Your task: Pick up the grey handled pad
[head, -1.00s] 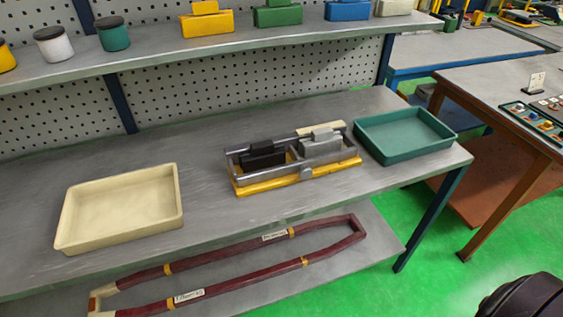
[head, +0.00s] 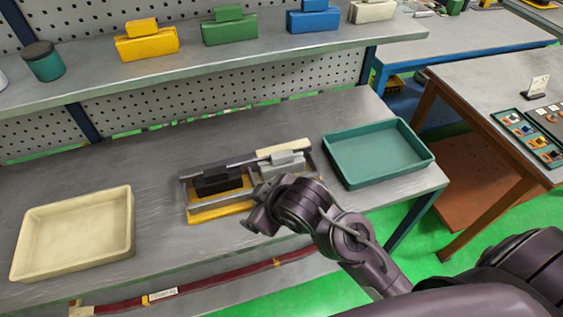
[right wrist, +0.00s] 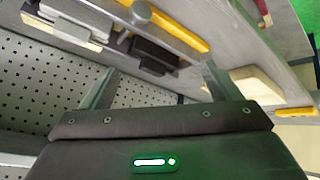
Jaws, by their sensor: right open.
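The grey handled pad (head: 281,167) sits in the right part of a yellow-based metal fixture (head: 218,212) on the workbench. A black handled pad (head: 217,180) sits in the fixture's left part. My right gripper (head: 257,217) is in front of the fixture, and my wrist partly hides its right front. In the right wrist view its fingers (right wrist: 158,72) are spread with nothing between them. There the black pad (right wrist: 153,55) shows just beyond the fingers, and the grey pad (right wrist: 78,12) shows at upper left, outside the fingers' span. My left gripper is not in view.
A green tray (head: 340,173) stands right of the fixture, and a cream tray (head: 127,225) stands at the left. A cream strip (head: 283,146) is behind the grey pad. Coloured handled blocks stand on the shelf (head: 190,70) above. The bench between cream tray and fixture is clear.

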